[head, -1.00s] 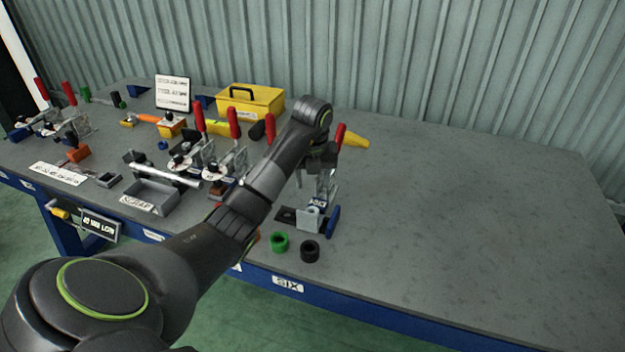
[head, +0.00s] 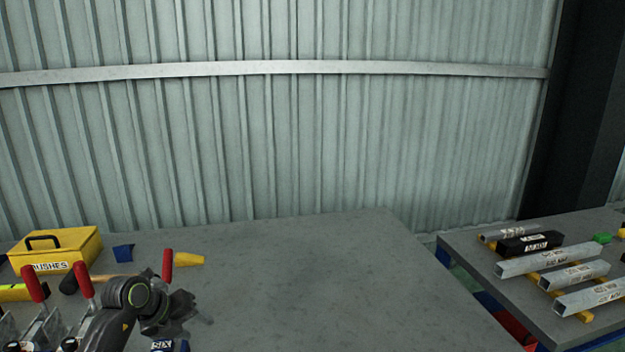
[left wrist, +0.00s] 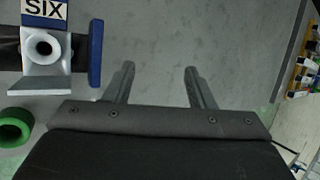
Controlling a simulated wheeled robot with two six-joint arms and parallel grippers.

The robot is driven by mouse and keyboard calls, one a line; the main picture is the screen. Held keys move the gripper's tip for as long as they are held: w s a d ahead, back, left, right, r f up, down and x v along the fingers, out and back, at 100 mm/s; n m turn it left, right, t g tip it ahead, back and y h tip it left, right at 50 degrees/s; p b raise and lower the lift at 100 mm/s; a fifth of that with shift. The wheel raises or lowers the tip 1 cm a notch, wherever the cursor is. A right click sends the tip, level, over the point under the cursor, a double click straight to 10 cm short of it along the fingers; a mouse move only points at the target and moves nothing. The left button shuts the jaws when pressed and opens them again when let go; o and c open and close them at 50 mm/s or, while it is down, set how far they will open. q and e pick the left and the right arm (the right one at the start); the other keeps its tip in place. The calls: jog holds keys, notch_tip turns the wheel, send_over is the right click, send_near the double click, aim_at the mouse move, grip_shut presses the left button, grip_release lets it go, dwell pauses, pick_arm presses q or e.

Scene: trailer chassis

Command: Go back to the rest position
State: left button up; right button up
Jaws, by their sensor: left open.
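My left gripper (left wrist: 158,85) is open and empty in the left wrist view, with its two fingers apart over bare grey bench top. In the head view my left arm comes in at the lower left, and the gripper (head: 185,308) is small and partly hidden there. Beside the gripper, at the left of the wrist view, stands a grey block with a round bore (left wrist: 43,50) and a SIX label (left wrist: 44,10). A blue bar (left wrist: 96,52) is next to it. My right gripper is not in view.
A green ring (left wrist: 15,127) lies at the left of the wrist view. Red-handled clamps (head: 34,284) and a yellow BUSHES box (head: 56,251) stand at the head view's left. The grey bench (head: 330,270) is clear in the middle. A second bench at right holds labelled metal tubes (head: 573,275).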

pick_arm(q)
jog(key=s+d+r+n+t+h, duration=0.2)
jog(key=s+d+r+t+h, duration=0.1)
jog(key=d+r+t+h, duration=0.55)
jog(key=s+a+r+n+t+y, duration=0.45)
jog(key=a+n+t+y, duration=0.3)
jog(key=n, duration=0.35)
jog(key=s+a+f+n+g+y, duration=0.5)
jog(key=s+a+f+n+y, duration=0.45)
jog(key=n+y, duration=0.4)
jog(key=s+d+f+n+g+h, duration=0.3)
jog(key=s+f+g, duration=0.35)
jog(key=s, duration=0.45)
jog(key=s+d+f+n+g+h, duration=0.35)
jog(key=s+f+g, duration=0.35)
jog(key=s, duration=0.5)
notch_tip(320, 180, down, 24)
jog(key=a+m, duration=0.1)
jog(key=a, duration=0.1)
jog(key=s+d+f+g, duration=0.1)
jog(key=s+f, duration=1.4)
jog(key=f, duration=0.2)
jog(key=shift+f+h, duration=0.4)
